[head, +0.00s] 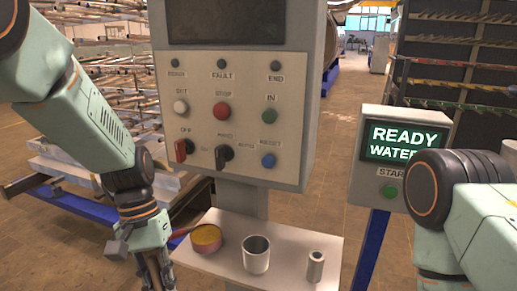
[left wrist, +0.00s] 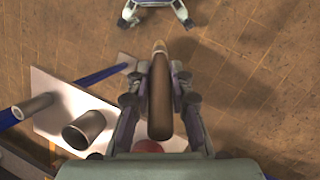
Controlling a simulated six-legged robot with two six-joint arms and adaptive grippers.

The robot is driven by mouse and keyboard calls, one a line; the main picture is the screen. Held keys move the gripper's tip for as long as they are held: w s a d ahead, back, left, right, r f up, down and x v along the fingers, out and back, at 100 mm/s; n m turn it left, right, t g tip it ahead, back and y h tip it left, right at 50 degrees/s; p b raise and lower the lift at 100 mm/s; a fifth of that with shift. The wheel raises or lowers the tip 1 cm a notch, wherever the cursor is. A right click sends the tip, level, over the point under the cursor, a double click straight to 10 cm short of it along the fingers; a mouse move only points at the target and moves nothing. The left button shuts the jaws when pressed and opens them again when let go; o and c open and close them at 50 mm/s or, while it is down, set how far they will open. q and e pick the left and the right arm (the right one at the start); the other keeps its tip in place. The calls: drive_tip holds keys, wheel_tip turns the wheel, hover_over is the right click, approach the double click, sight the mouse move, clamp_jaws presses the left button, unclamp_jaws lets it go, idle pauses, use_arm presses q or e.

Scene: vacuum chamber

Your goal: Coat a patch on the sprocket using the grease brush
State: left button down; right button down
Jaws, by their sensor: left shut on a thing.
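My left gripper (head: 157,268) hangs just left of the small white shelf in the head view. In the left wrist view its fingers (left wrist: 160,100) are shut on a brown, rounded, elongated thing with a pale tip, seemingly the grease brush (left wrist: 159,95). Its bristles cannot be made out. A round pot with a yellow-amber top and reddish side (head: 206,238) stands at the shelf's left end. A reddish-brown stick (head: 184,232) reaches from it toward my gripper; I cannot tell whether it is the brush. No sprocket can be made out.
The white shelf (head: 225,262) also holds a grey metal cup (head: 256,254) and a slim metal tube (head: 315,266). A control panel (head: 232,100) rises behind it. A box with a lit "READY WATER" screen (head: 408,140) stands right. Open brown floor (left wrist: 260,120) lies beside the shelf.

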use_arm(q)
wheel_tip(320, 180, down, 4)
drive_tip(key=b, duration=0.3)
drive_tip(key=shift+w+r, duration=0.1)
drive_tip(key=shift+r, duration=0.15)
drive_tip(key=s+f, duration=0.4)
drive_tip(key=f, duration=0.1)
drive_tip(key=shift+f, duration=0.3)
drive_tip(key=shift+w+a, duration=0.1)
